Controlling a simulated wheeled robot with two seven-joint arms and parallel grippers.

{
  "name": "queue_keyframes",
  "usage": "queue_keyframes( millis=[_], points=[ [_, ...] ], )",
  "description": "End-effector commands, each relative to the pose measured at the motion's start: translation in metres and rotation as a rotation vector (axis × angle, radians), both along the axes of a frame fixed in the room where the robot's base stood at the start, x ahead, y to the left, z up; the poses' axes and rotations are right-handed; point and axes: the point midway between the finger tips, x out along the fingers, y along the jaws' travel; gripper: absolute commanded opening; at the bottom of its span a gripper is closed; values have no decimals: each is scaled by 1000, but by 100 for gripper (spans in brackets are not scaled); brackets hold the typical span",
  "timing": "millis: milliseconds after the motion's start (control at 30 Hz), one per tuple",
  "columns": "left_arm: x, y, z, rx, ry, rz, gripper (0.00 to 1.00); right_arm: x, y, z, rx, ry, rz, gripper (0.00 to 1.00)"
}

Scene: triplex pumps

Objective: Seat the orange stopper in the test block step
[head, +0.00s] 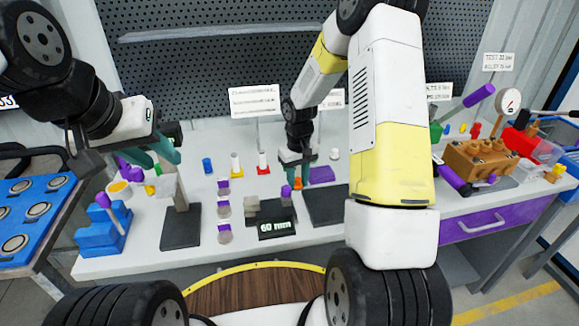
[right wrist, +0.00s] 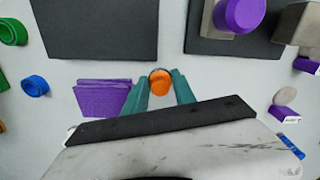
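The orange stopper (right wrist: 160,82) is between the two teal fingers of my right gripper (right wrist: 161,88), which touch it on both sides in the right wrist view. In the head view, only a small orange part (head: 298,183) shows low between the fingers of this gripper (head: 297,176), close to the table. My left gripper (head: 160,158) is at the left above the table, with its fingers apart and nothing visible between them. A brown-orange block (head: 480,160) with a round gauge (head: 508,101) stands at the far right. I cannot tell where a stopper seat is.
A purple block (right wrist: 102,97) lies beside the right gripper. Dark mats (head: 325,205) and a stepped grey piece with a 60 mm display (head: 277,229) are nearby. Blue (head: 207,165) and red (head: 263,163) pieces stand behind. My right arm hides part of the table.

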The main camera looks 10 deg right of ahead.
Motion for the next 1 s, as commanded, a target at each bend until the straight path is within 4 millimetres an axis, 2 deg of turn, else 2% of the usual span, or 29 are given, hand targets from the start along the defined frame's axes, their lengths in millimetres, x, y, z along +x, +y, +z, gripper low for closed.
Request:
queue_keyframes(
  millis=[333, 467, 567, 833, 1000],
  points=[
    [0, 0, 0, 0, 0, 0, 36, 0, 0, 0, 0, 0, 0, 41],
    [0, 0, 0, 0, 0, 0, 36, 1, 0, 9, 0, -2, 0, 41],
    [0, 0, 0, 0, 0, 0, 36, 1, 0, 24, -1, -4, 1, 41],
    [0, 0, 0, 0, 0, 0, 36, 1, 0, 83, 0, -5, 0, 41],
    [0, 0, 0, 0, 0, 0, 36, 1, 0, 110, 0, -3, 0, 41]
  ],
)
